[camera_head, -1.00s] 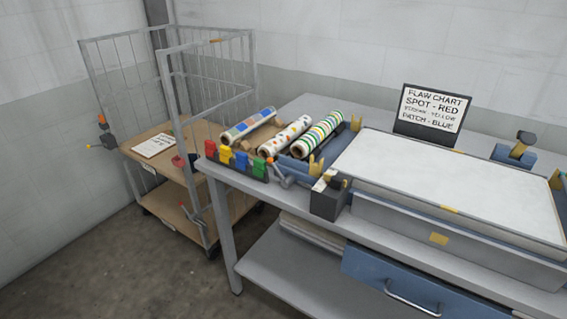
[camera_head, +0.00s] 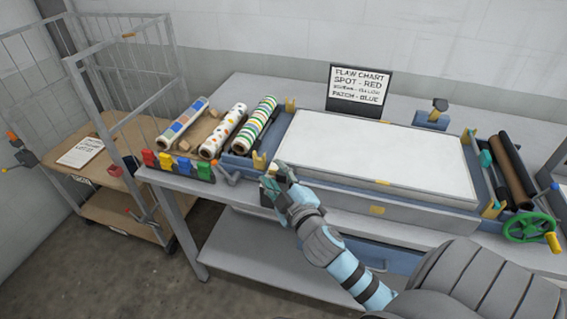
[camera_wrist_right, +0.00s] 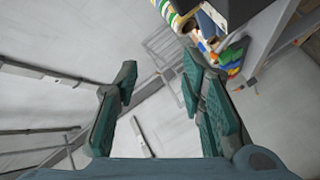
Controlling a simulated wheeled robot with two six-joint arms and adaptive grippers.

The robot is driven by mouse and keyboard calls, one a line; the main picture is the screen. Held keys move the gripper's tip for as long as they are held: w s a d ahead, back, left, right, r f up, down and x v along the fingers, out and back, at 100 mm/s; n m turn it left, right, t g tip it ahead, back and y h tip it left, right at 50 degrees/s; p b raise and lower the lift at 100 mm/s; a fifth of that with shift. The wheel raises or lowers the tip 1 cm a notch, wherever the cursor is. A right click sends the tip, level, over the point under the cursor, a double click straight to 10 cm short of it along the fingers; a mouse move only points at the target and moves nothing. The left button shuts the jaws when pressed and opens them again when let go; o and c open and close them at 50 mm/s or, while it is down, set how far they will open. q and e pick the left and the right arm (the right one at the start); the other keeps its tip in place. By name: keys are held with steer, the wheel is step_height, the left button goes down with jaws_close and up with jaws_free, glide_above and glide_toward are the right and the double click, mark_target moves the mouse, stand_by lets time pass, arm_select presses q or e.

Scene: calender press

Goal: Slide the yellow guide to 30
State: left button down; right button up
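The white-topped press bed (camera_head: 375,155) stands on the grey table. I cannot tell which is the guide, and no scale numbers are readable. My right gripper (camera_head: 277,172) is near the bed's front left corner, partly covering a dark box. In the wrist view the right gripper (camera_wrist_right: 158,88) is open and empty. My left gripper is not in view.
Patterned rolls (camera_head: 225,130) and coloured clips (camera_head: 180,165) lie left of the bed. A flaw chart (camera_head: 358,88) stands behind it. A green handwheel (camera_head: 528,227) and dark rollers (camera_head: 512,170) are at the right. A wire cart (camera_head: 110,130) stands left of the table.

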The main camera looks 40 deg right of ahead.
steer(key=w+a+r+n+t+y, duration=0.2)
steer(key=r+n+t, duration=0.1)
steer(key=r, duration=0.3)
steer(key=w+a+r+n+t+y, duration=0.1)
steer(key=w+r+n+t+y, duration=0.1)
steer(key=r+n, duration=0.25)
steer(key=a+r+n+y, duration=0.5)
steer(key=r+n+y, duration=0.2)
steer(key=n+y, duration=0.25)
steer(key=n+g+h, duration=0.7)
steer(key=n+g, duration=1.1)
steer(key=n, duration=0.1)
glide_toward(279, 175)
step_height(279, 175, up, 4)
steer(key=s+d, duration=0.2)
steer(key=d, duration=0.1)
steer(key=x, duration=0.4)
steer(key=b+x, duration=0.1)
steer(key=x, duration=0.9)
steer(key=shift+w+a+r+b, duration=0.2)
steer(key=shift+w+a+b, duration=0.05)
steer(key=shift+a+b, duration=0.1)
